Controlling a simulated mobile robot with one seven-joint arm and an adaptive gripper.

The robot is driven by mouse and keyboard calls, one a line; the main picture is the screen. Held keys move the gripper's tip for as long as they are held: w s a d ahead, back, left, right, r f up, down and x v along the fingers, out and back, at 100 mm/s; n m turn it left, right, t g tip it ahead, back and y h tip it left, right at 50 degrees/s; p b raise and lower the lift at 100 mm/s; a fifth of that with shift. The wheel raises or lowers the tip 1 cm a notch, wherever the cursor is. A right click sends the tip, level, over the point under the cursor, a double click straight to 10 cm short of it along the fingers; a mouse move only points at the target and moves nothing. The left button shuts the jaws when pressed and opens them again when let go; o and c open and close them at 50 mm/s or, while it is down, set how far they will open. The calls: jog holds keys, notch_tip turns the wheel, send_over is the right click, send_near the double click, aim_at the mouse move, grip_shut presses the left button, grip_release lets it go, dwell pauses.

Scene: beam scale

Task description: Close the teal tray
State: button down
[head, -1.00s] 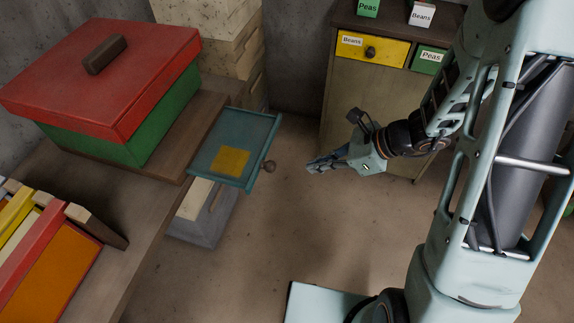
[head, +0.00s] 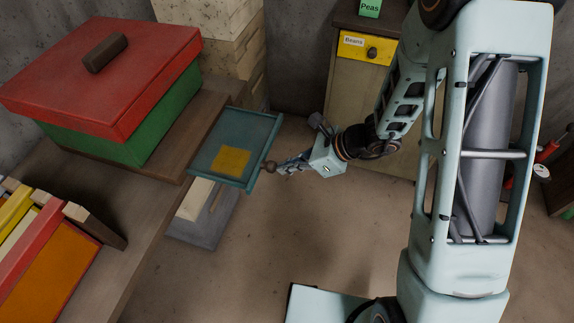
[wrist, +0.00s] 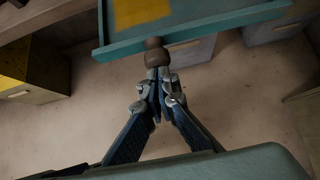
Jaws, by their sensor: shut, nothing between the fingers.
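The teal tray (head: 210,168) sticks out from under the wooden board below the red-lidded green box in the head view. It is pulled out over the floor and has a yellow square (head: 231,161) on its bottom. A round brown knob (wrist: 157,53) is on its front edge. My gripper (wrist: 161,79) is shut and empty. Its fingertips are right at the knob, touching or nearly so; I cannot tell which. In the head view the gripper (head: 281,168) points left at the tray front, and the fingertips partly overlap the knob.
The red-lidded green box (head: 110,85) stands on the wooden bench at left, with several coloured frames (head: 45,240) nearer. A grey bin (head: 205,225) is below the tray. A cabinet with a yellow drawer (head: 366,47) stands behind my arm. The floor in the middle is clear.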

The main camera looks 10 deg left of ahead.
aim_at(220, 155)
jog(key=a, duration=0.5)
jog(key=w+a+b, duration=0.1)
jog(key=a, duration=0.5)
jog(key=a+b, duration=0.1)
jog(key=a, duration=0.5)
jog(key=shift+w, duration=0.2)
jog(key=shift+d, duration=0.1)
